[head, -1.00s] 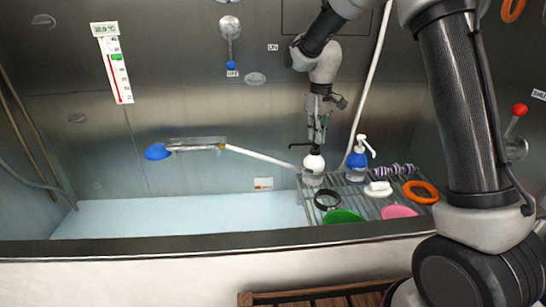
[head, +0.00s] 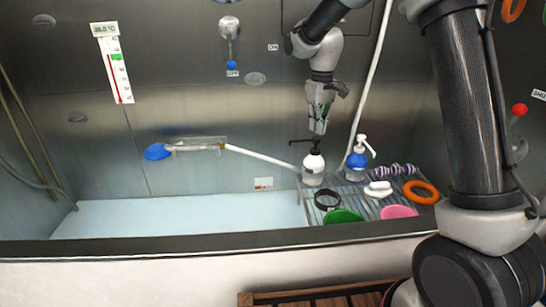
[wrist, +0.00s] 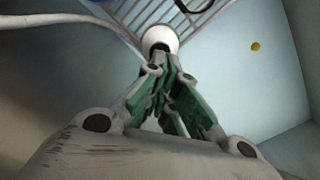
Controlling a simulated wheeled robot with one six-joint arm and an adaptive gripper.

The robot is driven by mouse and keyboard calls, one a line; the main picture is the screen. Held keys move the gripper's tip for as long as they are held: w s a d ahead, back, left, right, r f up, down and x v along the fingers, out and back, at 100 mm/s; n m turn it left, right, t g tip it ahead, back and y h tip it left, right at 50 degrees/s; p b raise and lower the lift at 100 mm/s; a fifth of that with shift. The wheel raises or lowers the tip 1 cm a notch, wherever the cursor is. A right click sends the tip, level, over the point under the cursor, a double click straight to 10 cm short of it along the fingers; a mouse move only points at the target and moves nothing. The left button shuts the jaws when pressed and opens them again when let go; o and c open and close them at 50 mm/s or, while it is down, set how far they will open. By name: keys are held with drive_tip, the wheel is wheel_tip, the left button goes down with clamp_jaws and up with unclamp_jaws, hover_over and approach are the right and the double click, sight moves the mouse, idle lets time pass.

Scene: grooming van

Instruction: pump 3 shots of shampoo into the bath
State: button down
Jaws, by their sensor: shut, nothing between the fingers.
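A white pump bottle with a black pump head (head: 313,168) stands upright on the wire rack at the right of the bath (head: 180,216). Its spout points left, towards the bath. A blue bottle with a white pump (head: 357,160) stands to its right. I cannot read a label on either bottle. My gripper (head: 319,131) is shut and empty, pointing down just above the black pump head; whether it touches is unclear. In the wrist view the shut fingertips (wrist: 170,72) lie in front of the white bottle (wrist: 160,38), hiding part of it.
The rack (head: 370,204) also holds a black ring, green and pink dishes, a white item and an orange ring (head: 421,192). A blue-headed sprayer (head: 158,152) is on the back wall, its pale hose running to the rack. The bath's front rim (head: 180,244) crosses the view.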

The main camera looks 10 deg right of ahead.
sight(316, 138)
drive_tip(key=shift+f, duration=0.15)
idle(0.3)
drive_tip(key=shift+f, duration=1.6)
drive_tip(key=shift+r, duration=1.75)
drive_tip(key=shift+r, duration=0.1)
drive_tip(key=shift+r, duration=2.9)
